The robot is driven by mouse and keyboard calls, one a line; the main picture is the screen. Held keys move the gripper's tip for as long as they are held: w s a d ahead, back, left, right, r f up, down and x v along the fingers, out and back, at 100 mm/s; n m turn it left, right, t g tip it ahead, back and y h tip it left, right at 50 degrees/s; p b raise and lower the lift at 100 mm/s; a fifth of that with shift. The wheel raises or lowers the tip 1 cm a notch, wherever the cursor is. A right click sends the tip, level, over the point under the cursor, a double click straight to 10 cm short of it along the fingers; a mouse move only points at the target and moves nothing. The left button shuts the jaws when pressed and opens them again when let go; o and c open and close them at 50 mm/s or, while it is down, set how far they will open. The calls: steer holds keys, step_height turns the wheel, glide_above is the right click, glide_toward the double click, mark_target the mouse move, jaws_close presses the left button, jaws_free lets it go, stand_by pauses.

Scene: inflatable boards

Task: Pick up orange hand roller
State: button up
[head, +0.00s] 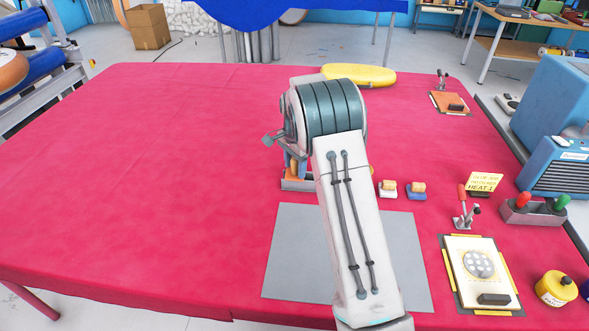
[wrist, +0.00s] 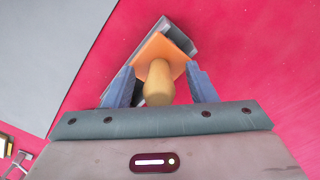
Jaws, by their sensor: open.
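The orange hand roller shows in the wrist view as an orange head (wrist: 160,48) with a rounded wooden handle (wrist: 158,88). It sits in a grey holder (wrist: 183,34). My gripper (wrist: 160,82) is open, with one blue finger on each side of the handle and visible gaps between. In the head view, my gripper (head: 293,160) is low over the grey holder (head: 297,185), mostly hidden by my arm. Only a little orange shows there, and I cannot make out the roller's shape.
A grey sheet (head: 290,260) lies in front of the holder on the red table (head: 150,180). A white-based tool (head: 387,189) and a blue-based tool (head: 416,190) stand to the right. A yellow board (head: 360,75) lies behind. The table's left side is clear.

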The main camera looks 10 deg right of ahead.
jaws_close()
steer(key=shift+r, duration=0.5)
steer(key=r, duration=0.1)
steer(key=r+b, duration=0.1)
steer(key=r, duration=0.1)
steer(key=shift+w+d+r, duration=0.1)
steer(key=shift+d+r, duration=0.1)
steer(key=shift+d, duration=0.2)
steer(key=w+d+r, duration=0.2)
steer(key=d+r, duration=0.4)
steer(key=d, duration=0.4)
steer(key=shift+d+r, duration=0.3)
steer(key=shift+d, duration=0.05)
steer(key=shift+w, duration=0.1)
